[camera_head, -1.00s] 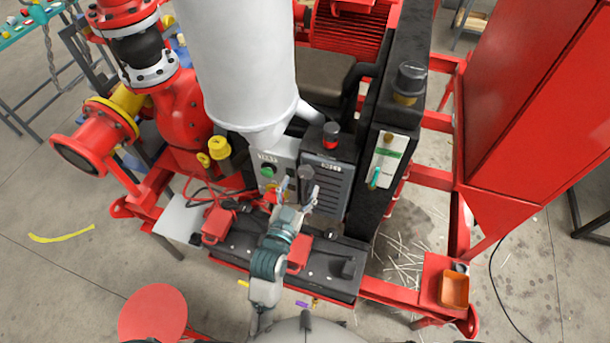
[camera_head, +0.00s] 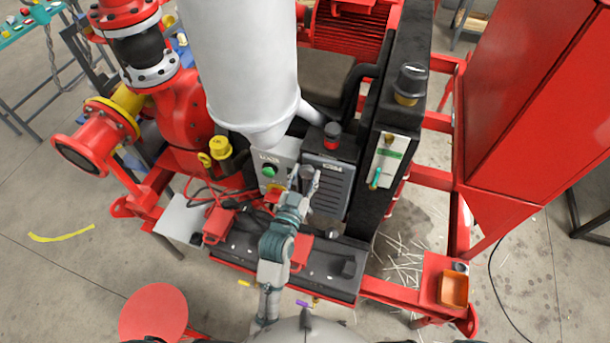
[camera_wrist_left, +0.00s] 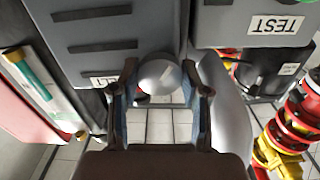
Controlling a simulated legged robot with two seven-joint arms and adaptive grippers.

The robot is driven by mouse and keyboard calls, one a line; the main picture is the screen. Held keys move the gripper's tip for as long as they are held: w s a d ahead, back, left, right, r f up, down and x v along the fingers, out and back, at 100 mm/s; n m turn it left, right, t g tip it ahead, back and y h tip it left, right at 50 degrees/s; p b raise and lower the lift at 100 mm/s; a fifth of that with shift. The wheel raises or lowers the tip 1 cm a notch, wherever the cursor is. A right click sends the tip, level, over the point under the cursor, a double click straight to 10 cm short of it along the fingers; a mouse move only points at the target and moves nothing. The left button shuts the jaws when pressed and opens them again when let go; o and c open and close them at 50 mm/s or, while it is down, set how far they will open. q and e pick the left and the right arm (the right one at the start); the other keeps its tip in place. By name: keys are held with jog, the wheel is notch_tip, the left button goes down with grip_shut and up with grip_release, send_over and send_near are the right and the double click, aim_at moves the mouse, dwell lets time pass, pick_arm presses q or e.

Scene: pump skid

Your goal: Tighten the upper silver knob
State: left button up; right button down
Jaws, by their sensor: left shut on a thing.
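Which of several silver knobs this is cannot be told here. My right gripper is not in view.
The grey louvred box (camera_head: 327,184) stands beside a panel with a green button (camera_head: 268,171). A white tank (camera_head: 240,70) hangs above. Red frame rails (camera_head: 390,297) surround the skid.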

pick_arm(q)
jog(key=n+p, duration=0.3)
jog(key=p, duration=0.2)
jog(key=shift+r+n, duration=0.2)
jog(key=shift+n, duration=0.2)
jog(key=shift+f+n+p, duration=0.2)
jog(key=shift+n+p, duration=0.3)
jog(key=shift+n, duration=0.2)
jog(key=shift+f, duration=0.1)
jog(key=o, duration=1.1)
jog(key=shift+o, duration=0.2)
jog(key=shift+s, duration=0.1)
jog(key=v, duration=1.2)
